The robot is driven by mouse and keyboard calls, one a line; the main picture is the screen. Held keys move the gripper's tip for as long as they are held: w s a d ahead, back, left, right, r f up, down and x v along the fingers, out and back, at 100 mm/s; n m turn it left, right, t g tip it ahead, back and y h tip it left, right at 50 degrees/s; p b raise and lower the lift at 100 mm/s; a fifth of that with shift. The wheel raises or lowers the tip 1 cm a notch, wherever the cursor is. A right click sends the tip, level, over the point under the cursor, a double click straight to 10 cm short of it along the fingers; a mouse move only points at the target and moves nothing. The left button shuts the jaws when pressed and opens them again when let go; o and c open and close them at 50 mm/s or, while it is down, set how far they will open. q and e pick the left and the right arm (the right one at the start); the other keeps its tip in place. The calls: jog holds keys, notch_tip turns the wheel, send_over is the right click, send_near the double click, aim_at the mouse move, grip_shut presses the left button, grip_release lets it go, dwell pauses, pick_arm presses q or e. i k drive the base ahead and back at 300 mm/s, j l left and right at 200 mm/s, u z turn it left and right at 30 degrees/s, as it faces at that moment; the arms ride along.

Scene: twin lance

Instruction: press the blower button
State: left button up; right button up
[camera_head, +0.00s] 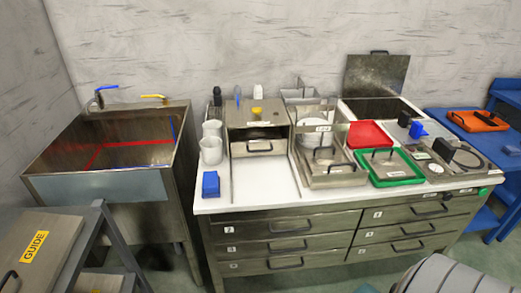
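A small green round button (483,191) sits on the front face of the counter, at its right end above the drawers. A yellow knob (256,110) stands on top of the steel box (272,116) at the left middle of the counter. No readable label marks either one as the blower button, so I cannot tell which it is. Neither of my grippers shows in the head view, and nothing touches the green button or the yellow knob.
A steel sink (130,185) stands at the left. A bench with a GUIDE plate (36,246) is at the near left. The white counter (262,186) has free room at its front left. Red (370,128) and green (404,179) trays and a blue side table (447,122) are at right.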

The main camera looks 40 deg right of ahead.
aim_at(256, 110)
jog(key=l+z, duration=0.1)
jog(key=z, duration=0.25)
jog(key=l+z, duration=0.15)
jog(key=z, duration=0.2)
jog(key=l+z, duration=0.1)
jog(key=z, duration=0.25)
